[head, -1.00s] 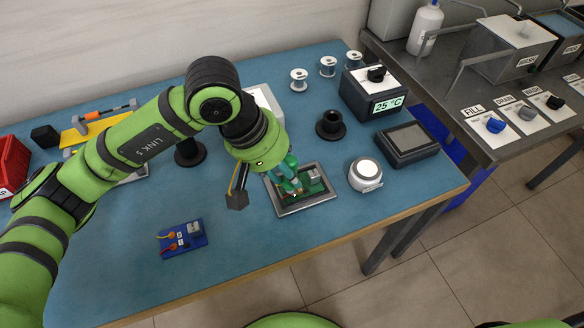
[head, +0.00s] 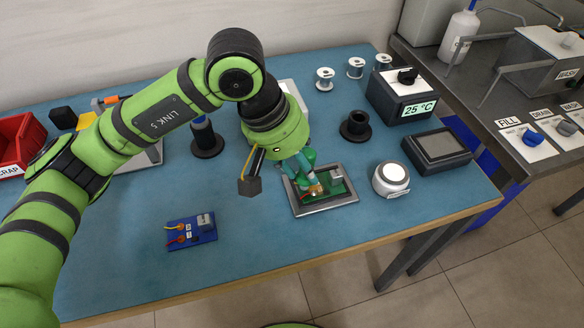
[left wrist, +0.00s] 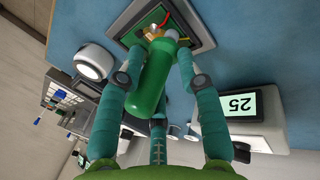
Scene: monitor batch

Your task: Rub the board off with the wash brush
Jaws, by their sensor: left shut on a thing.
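The wash brush shows in the left wrist view as a thick green handle (left wrist: 153,82) with a tan head at its far end. My left gripper (head: 312,183) has its teal fingers closed around it, also seen in the left wrist view (left wrist: 160,70). The green board (head: 336,188) lies in a grey metal tray (head: 325,208) near the table's front edge. The brush head is at the left part of the board, over or on it; contact cannot be told. Fingers and brush hide part of the board. My right gripper is not in view.
A white-topped round pot (head: 391,178) and a dark box with a screen (head: 437,151) stand right of the tray. A black spool stand (head: 355,125) and a 25 °C unit (head: 402,95) are behind. A blue block with leads (head: 190,232) lies left. The front middle is clear.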

